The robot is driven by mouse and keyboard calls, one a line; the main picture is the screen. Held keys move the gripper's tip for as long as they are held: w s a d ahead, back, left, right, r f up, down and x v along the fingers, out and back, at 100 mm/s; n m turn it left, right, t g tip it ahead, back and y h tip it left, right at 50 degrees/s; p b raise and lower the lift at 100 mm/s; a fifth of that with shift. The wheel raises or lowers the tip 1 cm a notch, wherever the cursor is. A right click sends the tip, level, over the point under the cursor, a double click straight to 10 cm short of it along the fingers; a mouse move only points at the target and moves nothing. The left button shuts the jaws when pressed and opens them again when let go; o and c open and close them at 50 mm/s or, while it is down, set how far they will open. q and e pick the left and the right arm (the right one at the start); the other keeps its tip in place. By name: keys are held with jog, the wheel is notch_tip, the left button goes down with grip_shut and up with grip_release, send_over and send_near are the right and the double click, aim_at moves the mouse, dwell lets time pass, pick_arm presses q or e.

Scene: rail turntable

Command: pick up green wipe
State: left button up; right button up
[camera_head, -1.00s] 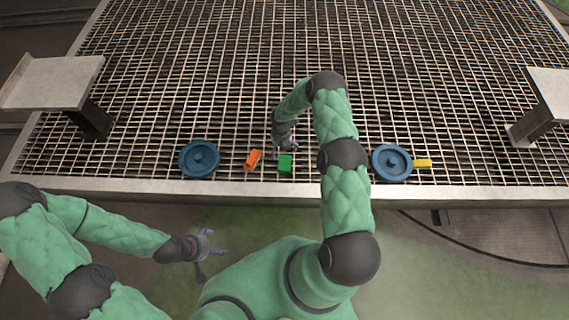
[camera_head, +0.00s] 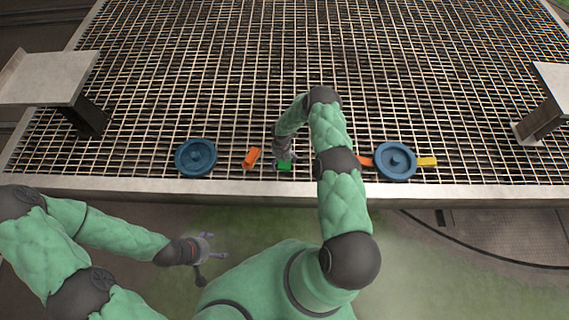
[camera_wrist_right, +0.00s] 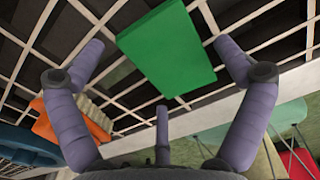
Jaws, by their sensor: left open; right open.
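The green wipe (camera_head: 285,166) lies on the metal grating near its front edge, partly covered by my right gripper in the head view. In the right wrist view the green wipe (camera_wrist_right: 168,48) is a flat green block between and beyond the fingers. My right gripper (camera_head: 283,158) is open around this spot, and its spread fingers show in the right wrist view (camera_wrist_right: 160,60). No finger visibly grips the wipe. My left gripper (camera_head: 222,248) is open and empty, in front of the grating's front edge.
An orange block (camera_head: 251,158) lies just left of the wipe. A blue round dish (camera_head: 196,157) is further left, another (camera_head: 396,160) is to the right with a yellow piece (camera_head: 427,162) beside it. Grey platforms (camera_head: 48,78) stand at both sides. The grating behind is clear.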

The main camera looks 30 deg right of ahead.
aim_at(281, 162)
jog(key=shift+r, duration=0.1)
jog(key=c, duration=0.8)
jog(key=shift+r, duration=0.15)
jog(key=shift+r, duration=0.2)
jog(key=r, duration=0.1)
jog(key=r+p, duration=0.2)
jog(key=shift+s+a+r, duration=0.2)
jog(key=shift+a+r, duration=0.05)
jog(key=shift+r, duration=0.05)
jog(key=s+a+r+p, duration=0.1)
jog(key=s+a+r, duration=0.2)
jog(key=s+a+r+p, duration=0.2)
jog(key=a, duration=0.1)
jog(key=s+a+r+p, duration=0.2)
jog(key=s+a+r, duration=0.1)
jog(key=a, duration=0.1)
jog(key=shift+s+r, duration=0.3)
jog(key=shift+r, duration=0.05)
